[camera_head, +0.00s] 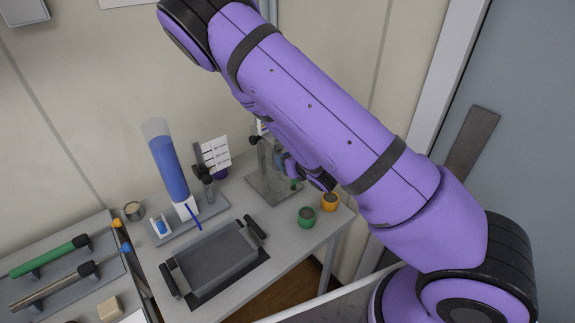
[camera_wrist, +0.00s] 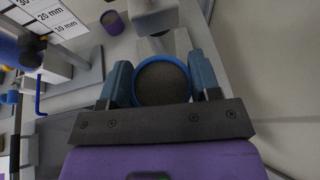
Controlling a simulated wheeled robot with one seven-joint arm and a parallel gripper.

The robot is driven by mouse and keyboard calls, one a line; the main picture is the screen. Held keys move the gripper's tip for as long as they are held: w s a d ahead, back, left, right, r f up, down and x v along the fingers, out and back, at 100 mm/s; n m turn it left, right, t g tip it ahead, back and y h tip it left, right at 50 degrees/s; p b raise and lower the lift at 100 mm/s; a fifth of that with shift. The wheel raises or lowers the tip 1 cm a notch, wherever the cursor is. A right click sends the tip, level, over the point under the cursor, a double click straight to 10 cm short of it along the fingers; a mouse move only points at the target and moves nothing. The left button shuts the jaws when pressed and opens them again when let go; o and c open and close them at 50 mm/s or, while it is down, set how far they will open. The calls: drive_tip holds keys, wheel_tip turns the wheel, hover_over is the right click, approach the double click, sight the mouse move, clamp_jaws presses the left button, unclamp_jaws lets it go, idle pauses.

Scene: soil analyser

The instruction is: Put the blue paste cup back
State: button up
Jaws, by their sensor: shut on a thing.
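The blue paste cup (camera_wrist: 162,83) shows from above in the wrist view, with a blue rim and dark brown paste inside. My gripper (camera_wrist: 164,92) is shut on it, one blue-grey finger on each side. The cup looks upright. In the head view my gripper (camera_head: 292,170) is small and partly hidden by my arm, beside the grey analyser stand (camera_head: 264,165) at the back of the table. The cup cannot be made out clearly there. In the wrist view a pale grey part of a device (camera_wrist: 165,42) lies just beyond the cup. Whether the cup touches anything below is hidden.
A green cup (camera_head: 307,217) and an orange cup (camera_head: 329,202) stand near the table's right edge. A purple cup (camera_wrist: 112,22) stands behind the printed scale card (camera_wrist: 50,17). A blue-filled cylinder (camera_head: 168,170) and a grey tray (camera_head: 214,262) occupy the left and front.

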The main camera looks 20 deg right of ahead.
drive_tip(key=w+d+f+m+h, duration=0.1)
drive_tip(key=d+f+m+h, duration=0.1)
drive_tip(key=d+f, duration=0.2)
drive_tip(key=shift+w+d+f+h, duration=0.2)
drive_tip(key=shift+w+d+h, duration=0.1)
drive_tip(key=shift+d, duration=0.3)
